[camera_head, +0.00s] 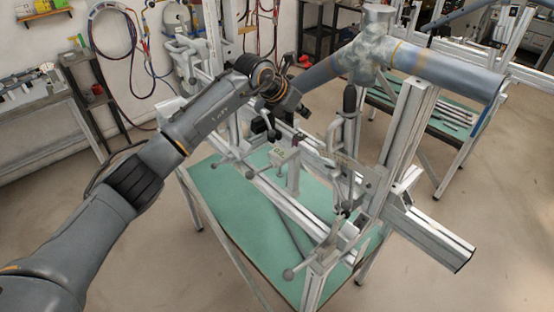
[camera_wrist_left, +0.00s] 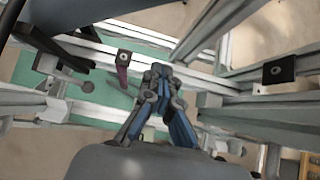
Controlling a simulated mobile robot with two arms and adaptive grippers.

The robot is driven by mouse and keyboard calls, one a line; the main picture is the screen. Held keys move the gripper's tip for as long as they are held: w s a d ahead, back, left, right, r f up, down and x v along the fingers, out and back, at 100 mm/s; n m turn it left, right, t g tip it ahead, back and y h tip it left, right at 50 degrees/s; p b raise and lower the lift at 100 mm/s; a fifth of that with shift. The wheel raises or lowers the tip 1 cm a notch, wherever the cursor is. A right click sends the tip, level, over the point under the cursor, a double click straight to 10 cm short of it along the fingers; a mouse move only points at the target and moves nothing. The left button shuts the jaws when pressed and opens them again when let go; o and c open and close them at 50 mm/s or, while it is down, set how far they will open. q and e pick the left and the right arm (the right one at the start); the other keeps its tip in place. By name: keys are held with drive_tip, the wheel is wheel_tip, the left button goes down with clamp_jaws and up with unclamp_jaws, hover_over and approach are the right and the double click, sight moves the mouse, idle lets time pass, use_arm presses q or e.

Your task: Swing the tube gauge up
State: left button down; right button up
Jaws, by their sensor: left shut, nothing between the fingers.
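My left gripper (camera_head: 293,105) is above the far part of the jig, under the blue-grey tube. In the left wrist view its two fingers (camera_wrist_left: 160,72) meet at the tips with nothing between them. The blue-grey tube (camera_head: 445,72) has a thick joint and sits high on the aluminium jig (camera_head: 405,125). A small post with a block (camera_head: 285,155) stands on the jig, in front of and below the gripper. A similar block (camera_wrist_left: 123,57) shows left of the fingers in the wrist view. I cannot tell which part is the tube gauge. My right gripper is out of view.
Clamps with handles, one black-gripped (camera_head: 349,100), stand close to the gripper on the right. The jig stands over a green table top (camera_head: 225,195). A second bench (camera_head: 445,120) is behind right, and a shelf bench (camera_head: 35,115) is at the left.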

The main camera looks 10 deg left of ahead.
use_arm(q)
drive_tip(key=shift+w+d+f+b, duration=0.25)
drive_tip(key=shift+w+d+b, duration=0.4)
drive_tip(key=shift+w, duration=0.25)
drive_tip(key=c, duration=1.3)
unclamp_jaws()
